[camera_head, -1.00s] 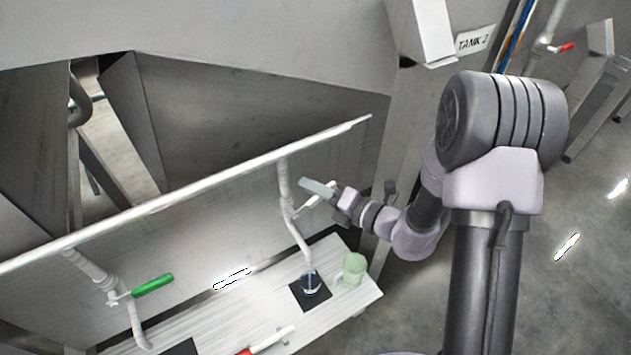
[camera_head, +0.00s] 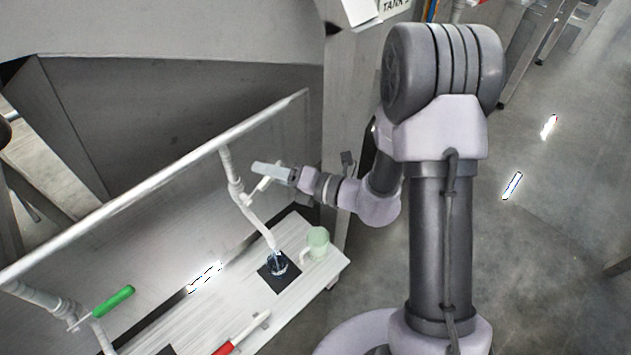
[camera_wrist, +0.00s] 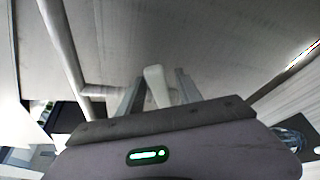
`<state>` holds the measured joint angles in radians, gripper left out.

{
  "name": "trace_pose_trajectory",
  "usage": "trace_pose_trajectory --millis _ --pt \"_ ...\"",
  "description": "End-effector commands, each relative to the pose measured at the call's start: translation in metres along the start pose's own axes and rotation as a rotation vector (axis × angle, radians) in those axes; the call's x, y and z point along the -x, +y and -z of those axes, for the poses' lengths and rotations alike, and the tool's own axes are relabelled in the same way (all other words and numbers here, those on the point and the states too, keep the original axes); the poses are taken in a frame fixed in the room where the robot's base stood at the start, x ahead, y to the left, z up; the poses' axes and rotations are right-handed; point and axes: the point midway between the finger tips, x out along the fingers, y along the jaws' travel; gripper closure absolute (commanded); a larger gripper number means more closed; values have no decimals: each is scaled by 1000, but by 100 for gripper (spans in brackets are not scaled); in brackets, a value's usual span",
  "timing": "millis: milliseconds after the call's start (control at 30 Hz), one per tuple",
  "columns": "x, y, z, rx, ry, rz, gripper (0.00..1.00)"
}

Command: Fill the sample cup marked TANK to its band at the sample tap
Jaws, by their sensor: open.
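A clear sample cup (camera_head: 277,264) stands on a dark square pad under the spout of the right-hand tap (camera_head: 236,190). Its marking and band are too small to read, and I cannot tell how much liquid is in it. A glass shape (camera_wrist: 288,139), probably this cup, shows at the right edge of the wrist view. My gripper (camera_head: 268,172) is at this tap's white lever (camera_head: 257,190). In the wrist view my gripper (camera_wrist: 158,92) is open, with the pale lever (camera_wrist: 156,84) between its two fingers. I cannot tell whether they touch it.
A pale green mug (camera_head: 318,239) stands right of the cup, near the end of the bench (camera_head: 205,322). A green-handled tap (camera_head: 113,301) is at left. A red-and-white tool (camera_head: 240,335) lies at the front. A long pipe (camera_head: 150,186) runs above.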

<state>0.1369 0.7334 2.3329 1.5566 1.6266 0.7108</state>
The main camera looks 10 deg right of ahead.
Motion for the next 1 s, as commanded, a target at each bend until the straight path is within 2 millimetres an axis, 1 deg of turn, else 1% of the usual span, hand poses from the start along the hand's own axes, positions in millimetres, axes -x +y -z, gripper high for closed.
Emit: trace_pose_trajectory --millis 33,167,300,400,500,600,667,1000 --pt "14 -1 -2 -3 -6 3 58" --pt "52 -1 -2 -3 -7 3 58" --pt "96 0 -2 -3 -9 4 58" --pt "122 0 -2 -2 -8 3 58" --pt "139 0 -1 -2 -5 2 58" --pt "148 0 0 -2 -2 1 58" --pt "150 0 0 -2 -1 0 58" --pt "150 0 0 -1 0 0 58"
